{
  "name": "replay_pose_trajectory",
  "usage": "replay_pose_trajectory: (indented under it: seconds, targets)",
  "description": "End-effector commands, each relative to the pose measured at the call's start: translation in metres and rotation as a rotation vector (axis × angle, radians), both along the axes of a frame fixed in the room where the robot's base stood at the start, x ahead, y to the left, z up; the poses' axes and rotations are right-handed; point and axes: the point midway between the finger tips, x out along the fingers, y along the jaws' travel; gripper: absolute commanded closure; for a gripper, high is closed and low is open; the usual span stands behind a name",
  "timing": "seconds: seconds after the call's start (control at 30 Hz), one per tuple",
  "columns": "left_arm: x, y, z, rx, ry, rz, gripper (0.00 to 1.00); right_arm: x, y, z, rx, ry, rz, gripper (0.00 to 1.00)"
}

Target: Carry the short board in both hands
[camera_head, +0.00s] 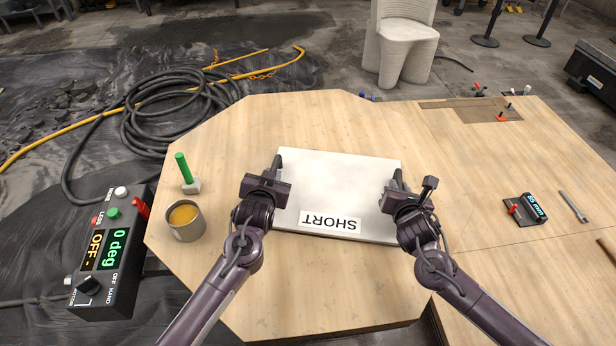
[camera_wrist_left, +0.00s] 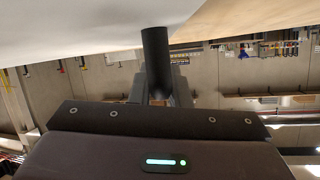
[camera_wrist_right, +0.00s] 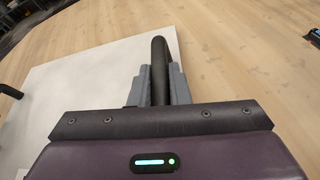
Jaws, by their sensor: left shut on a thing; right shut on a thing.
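The short board (camera_head: 338,188) is a white rectangle with a label reading SHORT (camera_head: 331,222), upside down in the head view. It lies level over the middle of the wooden table. My left gripper (camera_head: 274,170) is at its left end, shut on a dark upright handle, which shows in the left wrist view (camera_wrist_left: 156,60). My right gripper (camera_head: 398,184) is at its right end, shut on a similar black handle (camera_wrist_right: 159,70). White board surface shows in the right wrist view (camera_wrist_right: 90,85). I cannot tell whether the board touches the table or hangs just above it.
The wooden table (camera_head: 220,270) carries a green-handled tool (camera_head: 184,170) and a cup (camera_head: 185,219) at left. A control box (camera_head: 108,250) stands at the left edge. A small display device (camera_head: 526,208) and a wrench (camera_head: 573,206) lie at right. Black hose (camera_head: 170,110) coils beyond.

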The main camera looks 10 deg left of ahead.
Motion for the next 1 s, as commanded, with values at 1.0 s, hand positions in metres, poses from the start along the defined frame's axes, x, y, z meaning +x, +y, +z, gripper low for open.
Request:
replay_pose_trajectory:
  seconds: [1.0]
  targets:
    - [-0.076, -0.003, 0.027, -0.001, 0.001, 0.0, 0.62, 0.0, 0.0, -0.003, 0.0, 0.0, 0.0, 0.62]
